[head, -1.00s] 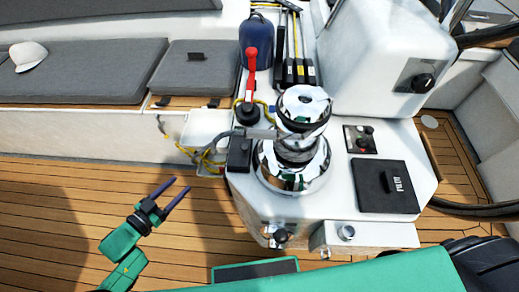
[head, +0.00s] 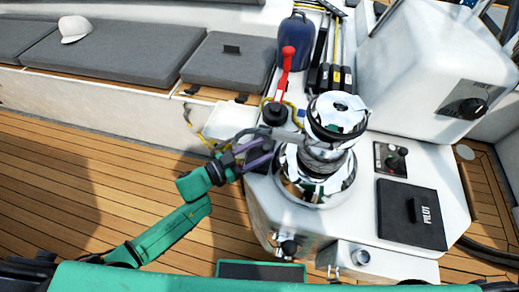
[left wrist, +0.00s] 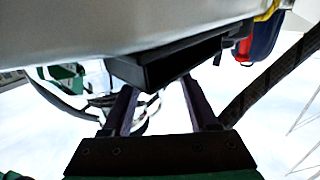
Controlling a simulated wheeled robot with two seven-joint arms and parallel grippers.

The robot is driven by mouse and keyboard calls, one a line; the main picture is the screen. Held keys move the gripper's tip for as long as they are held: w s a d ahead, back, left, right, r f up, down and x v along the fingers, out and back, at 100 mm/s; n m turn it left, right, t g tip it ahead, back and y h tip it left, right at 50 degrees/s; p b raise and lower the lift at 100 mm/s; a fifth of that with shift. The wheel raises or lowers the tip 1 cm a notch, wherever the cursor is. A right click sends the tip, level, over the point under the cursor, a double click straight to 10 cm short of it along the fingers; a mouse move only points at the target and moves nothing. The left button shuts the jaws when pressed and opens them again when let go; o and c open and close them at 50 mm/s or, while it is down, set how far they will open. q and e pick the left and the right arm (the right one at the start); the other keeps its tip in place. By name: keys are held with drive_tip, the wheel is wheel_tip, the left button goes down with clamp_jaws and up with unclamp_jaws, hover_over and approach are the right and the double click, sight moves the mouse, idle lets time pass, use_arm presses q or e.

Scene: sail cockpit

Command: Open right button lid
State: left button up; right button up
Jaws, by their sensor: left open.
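A small black box-shaped lid (head: 287,168) sits on the white console edge, left of the chrome winch. My arm and fingers partly cover it in the head view. My left gripper (head: 262,153) is open, with its dark fingers right at the lid's left side. In the left wrist view the black lid (left wrist: 165,62) is just beyond the two fingertips, close under the white console surface, and looks shut. I cannot tell whether the fingers touch it. My right gripper is in neither view.
A red-handled lever (head: 286,72) rises behind. A black PILOT cover (head: 411,214) and a small switch panel (head: 391,159) lie to the right. The wooden deck (head: 60,190) at left is clear.

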use_arm(q)
clamp_jaws()
idle(1.4)
